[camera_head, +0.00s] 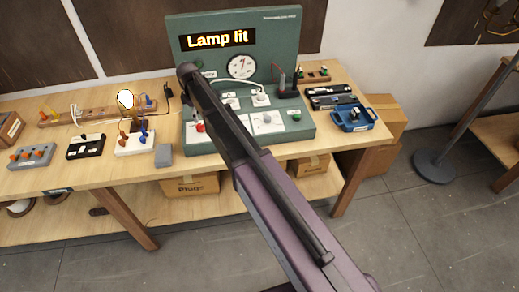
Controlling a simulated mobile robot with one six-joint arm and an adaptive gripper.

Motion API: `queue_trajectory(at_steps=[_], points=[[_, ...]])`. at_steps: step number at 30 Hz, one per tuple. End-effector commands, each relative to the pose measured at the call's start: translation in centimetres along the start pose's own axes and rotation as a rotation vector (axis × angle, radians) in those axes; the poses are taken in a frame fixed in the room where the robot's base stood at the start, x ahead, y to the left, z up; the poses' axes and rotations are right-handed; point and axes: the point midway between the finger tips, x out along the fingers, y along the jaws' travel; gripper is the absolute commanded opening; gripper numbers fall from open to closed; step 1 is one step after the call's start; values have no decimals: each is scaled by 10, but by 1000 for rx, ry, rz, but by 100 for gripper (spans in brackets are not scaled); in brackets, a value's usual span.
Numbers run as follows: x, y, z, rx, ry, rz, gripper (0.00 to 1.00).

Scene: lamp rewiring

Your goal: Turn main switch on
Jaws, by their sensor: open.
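The green test panel (285,45) stands upright at the back of the wooden workbench, with a sloping console at its foot. Its lit display (217,40) reads "Lamp lit", and a round dial (241,66) sits below. The console carries a red button (199,127), a green button (296,118) and white plates with knobs (266,119). I cannot tell which control is the main switch or its position. A bulb (125,99) at the left glows white. My arm crosses the panel and hides part of the console. My gripper does not show.
Left on the bench are a grey block with orange knobs (31,156), a black strip (86,146) and a white terminal block (134,144). A blue tray (353,119) and black cases (331,98) lie at the right. Cardboard boxes (376,115) stand beyond the bench's right end.

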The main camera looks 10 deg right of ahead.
Motion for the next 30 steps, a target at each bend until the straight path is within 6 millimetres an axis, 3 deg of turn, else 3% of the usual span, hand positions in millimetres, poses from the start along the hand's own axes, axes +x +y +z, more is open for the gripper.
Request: queue_trajectory(at_steps=[15,30], points=[[-47,0,0,0,0,0,87],[-81,0,0,0,0,0,87]])
